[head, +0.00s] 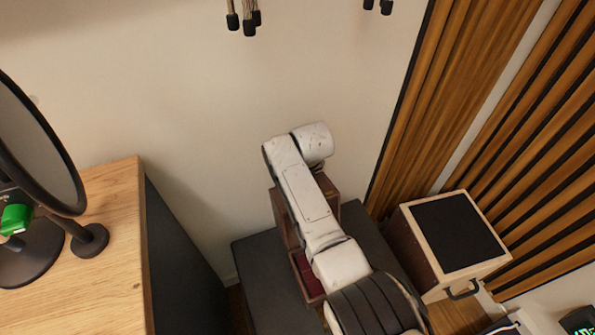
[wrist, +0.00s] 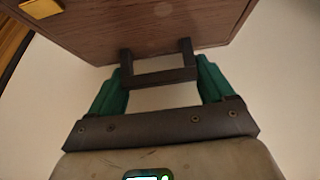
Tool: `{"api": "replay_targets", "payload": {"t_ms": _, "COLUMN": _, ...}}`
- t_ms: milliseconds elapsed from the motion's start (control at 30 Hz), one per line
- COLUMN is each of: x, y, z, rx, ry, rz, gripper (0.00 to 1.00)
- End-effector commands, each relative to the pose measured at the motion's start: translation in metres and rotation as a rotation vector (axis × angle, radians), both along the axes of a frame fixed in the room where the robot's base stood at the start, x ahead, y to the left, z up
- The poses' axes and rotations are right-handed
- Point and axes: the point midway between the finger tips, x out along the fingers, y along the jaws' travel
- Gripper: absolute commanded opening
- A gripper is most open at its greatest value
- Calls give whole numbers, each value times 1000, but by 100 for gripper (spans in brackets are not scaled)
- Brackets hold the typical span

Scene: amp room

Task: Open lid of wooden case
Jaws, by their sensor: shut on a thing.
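The wooden case (head: 302,271) sits on a dark grey surface, largely covered by my arm in the head view. Part of its red interior (head: 309,276) shows. Its brown lid (head: 329,189) stands raised behind my arm, with only parts showing on either side. In the wrist view the wooden panel of the lid (wrist: 170,25) fills the top, with a brass-coloured fitting (wrist: 41,8) at upper left. My gripper (wrist: 162,72), with green fingers, is shut on the dark U-shaped handle (wrist: 160,76) fixed to the panel. The gripper is hidden in the head view.
The dark grey bench top (head: 258,265) bears the case. A boxy amp (head: 448,240) with a black top stands at right, near slatted wall panels (head: 530,150). A pale wall is close behind.

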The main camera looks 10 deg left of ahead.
Motion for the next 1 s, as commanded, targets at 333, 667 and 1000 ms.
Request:
{"api": "replay_targets", "payload": {"t_ms": 333, "x": -5, "y": -3, "z": -10, "rx": -8, "ry": 17, "rz": -2, "gripper": 27}}
{"api": "replay_targets", "payload": {"t_ms": 667, "x": -4, "y": -2, "z": -7, "rx": -5, "ry": 12, "rz": -1, "gripper": 100}}
{"api": "replay_targets", "payload": {"t_ms": 1000, "x": -4, "y": -2, "z": 3, "rx": -2, "ry": 6, "rz": -1, "gripper": 100}}
